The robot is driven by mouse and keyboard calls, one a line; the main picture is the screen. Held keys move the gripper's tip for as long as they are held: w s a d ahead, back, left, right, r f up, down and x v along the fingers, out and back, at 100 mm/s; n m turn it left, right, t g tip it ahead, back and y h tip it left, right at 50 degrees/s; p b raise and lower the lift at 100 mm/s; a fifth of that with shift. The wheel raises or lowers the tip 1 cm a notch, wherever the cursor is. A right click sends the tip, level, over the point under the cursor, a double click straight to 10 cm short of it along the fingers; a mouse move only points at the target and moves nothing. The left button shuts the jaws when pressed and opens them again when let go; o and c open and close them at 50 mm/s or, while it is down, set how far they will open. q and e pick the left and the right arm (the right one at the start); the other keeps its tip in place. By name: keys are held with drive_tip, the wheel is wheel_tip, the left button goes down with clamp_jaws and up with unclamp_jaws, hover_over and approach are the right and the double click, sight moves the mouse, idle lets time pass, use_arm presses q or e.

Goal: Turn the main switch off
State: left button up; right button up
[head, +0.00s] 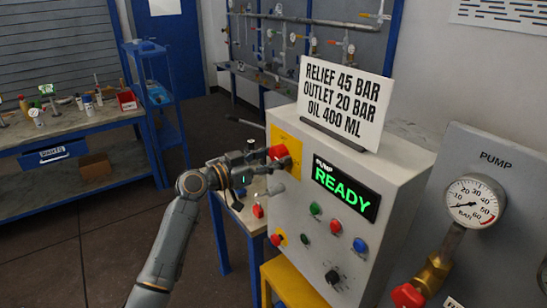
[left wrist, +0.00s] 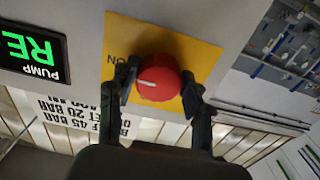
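The main switch (head: 278,152) is a red rotary knob on a yellow plate at the upper left of the grey control box (head: 410,170). It shows large in the left wrist view (left wrist: 158,80), where its white mark points left, toward the side with the "ON" lettering. My left gripper (head: 268,158) is at the knob, with one finger on each side of it in the left wrist view (left wrist: 160,85). The fingers appear to be shut on the knob's sides. My right gripper is not in view.
A lit "READY" display (head: 344,188) and several coloured buttons sit on the box front. A text sign (head: 342,100) stands on top. A pressure gauge (head: 473,202) with a red-handled valve is at right. A workbench (head: 75,128) stands at left.

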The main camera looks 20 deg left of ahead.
use_arm(q)
drive_tip(key=c, duration=0.4)
drive_tip(key=shift+c, duration=0.2)
drive_tip(key=shift+n, duration=0.4)
drive_tip(key=n, duration=0.2)
drive_tip(key=shift+n+b, duration=0.3)
drive_tip(key=shift+n, duration=1)
drive_tip(key=n, duration=0.2)
drive_tip(key=shift+s+r+n+p, duration=0.1)
drive_tip(key=shift+n+p, duration=0.25)
drive_tip(key=shift+n, duration=0.05)
drive_tip(key=n+p, duration=0.2)
drive_tip(key=n, duration=0.3)
drive_tip(key=shift+d+r, duration=0.1)
drive_tip(key=shift+r, duration=0.05)
drive_tip(key=shift+n+p, duration=1.25)
drive_tip(key=shift+n, duration=1.15)
